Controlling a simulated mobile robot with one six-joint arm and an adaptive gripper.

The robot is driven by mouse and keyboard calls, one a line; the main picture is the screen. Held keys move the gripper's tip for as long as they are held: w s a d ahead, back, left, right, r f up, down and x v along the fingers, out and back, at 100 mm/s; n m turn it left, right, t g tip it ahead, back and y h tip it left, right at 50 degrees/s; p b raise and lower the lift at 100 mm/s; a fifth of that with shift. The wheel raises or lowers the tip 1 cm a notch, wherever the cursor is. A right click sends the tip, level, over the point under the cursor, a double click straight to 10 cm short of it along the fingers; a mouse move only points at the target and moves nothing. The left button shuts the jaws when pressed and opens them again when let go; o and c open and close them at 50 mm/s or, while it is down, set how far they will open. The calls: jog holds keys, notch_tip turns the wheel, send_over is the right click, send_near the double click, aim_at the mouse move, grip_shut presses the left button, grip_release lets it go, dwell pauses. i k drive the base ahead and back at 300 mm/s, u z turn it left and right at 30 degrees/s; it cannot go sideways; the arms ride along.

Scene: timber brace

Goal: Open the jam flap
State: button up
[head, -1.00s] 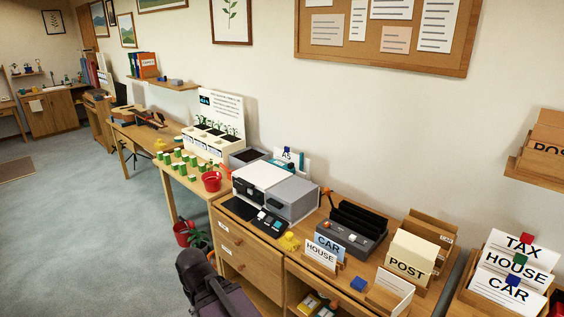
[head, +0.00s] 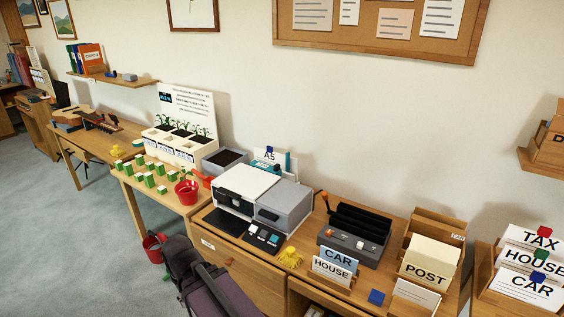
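The printer (head: 248,184), with a white lid and a grey right-hand section, stands on the wooden desk in the head view. A grey panel (head: 285,208) with a small dark recess on its front faces the room; it looks closed. I cannot tell for sure whether this panel is the jam flap. A dark output tray and a small control panel (head: 264,238) with buttons lie in front of the printer.
Seedling planters (head: 178,143) and a red pot (head: 187,192) are left.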

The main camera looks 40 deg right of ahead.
aim_at(276, 170)
jog(key=z, duration=0.5)
jog(key=i, duration=0.85)
jog(key=z, duration=0.45)
